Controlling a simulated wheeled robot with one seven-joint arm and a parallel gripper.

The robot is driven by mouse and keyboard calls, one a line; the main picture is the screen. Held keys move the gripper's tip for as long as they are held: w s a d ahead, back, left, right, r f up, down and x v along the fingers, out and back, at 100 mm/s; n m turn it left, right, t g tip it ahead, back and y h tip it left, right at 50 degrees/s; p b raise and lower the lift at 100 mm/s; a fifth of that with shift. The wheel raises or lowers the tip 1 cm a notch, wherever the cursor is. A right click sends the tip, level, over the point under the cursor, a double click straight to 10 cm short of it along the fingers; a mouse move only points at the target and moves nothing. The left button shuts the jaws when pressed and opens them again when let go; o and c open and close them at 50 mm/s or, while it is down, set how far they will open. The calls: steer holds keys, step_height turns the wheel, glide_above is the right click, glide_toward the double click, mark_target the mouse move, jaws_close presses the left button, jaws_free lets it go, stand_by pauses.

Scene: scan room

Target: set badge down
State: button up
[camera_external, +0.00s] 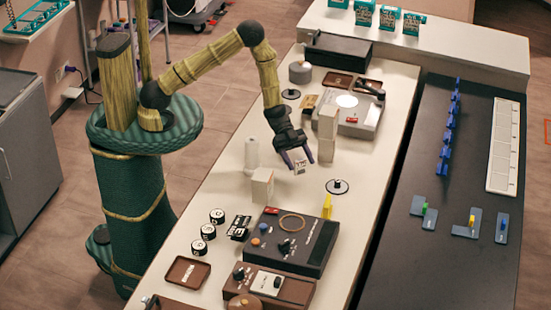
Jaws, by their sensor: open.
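My gripper (298,158) is open over the white bench (221,185), with its fingers pointing down. A small white piece with dark and reddish marks (300,168), which looks like the badge, shows between and just below the fingertips. I cannot tell from this view whether it touches the bench or a finger. Its far side is hidden.
A pale block stack (327,132) stands close right of my gripper. A white bottle (251,153) and cream box (262,186) stand to the left. A black disc with a knob (337,187) and dark console (293,240) lie nearer the front.

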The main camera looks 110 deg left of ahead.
steer(key=v, duration=0.9)
steer(key=shift+s+a+r, duration=0.2)
steer(key=shift+a+r, duration=0.05)
steer(key=shift+r, duration=0.05)
steer(key=shift+w, duration=0.1)
step_height(320, 180, up, 8)
steer(key=d+n+g+y+p, duration=0.1)
steer(key=d+n+y+p, duration=0.2)
steer(key=y, duration=0.6)
steer(key=s+d+r+n+g, duration=0.3)
steer(key=s+d, duration=0.1)
steer(key=s, duration=0.4)
steer(key=s+d+r+n+g+p, duration=0.1)
steer(key=s+d+r+n+g, duration=0.1)
steer(key=s, duration=0.5)
steer(key=d+r, duration=0.1)
steer(key=d, duration=0.1)
steer(key=shift+s+d+n+g, duration=0.35)
steer(key=shift+s+n+g, duration=0.05)
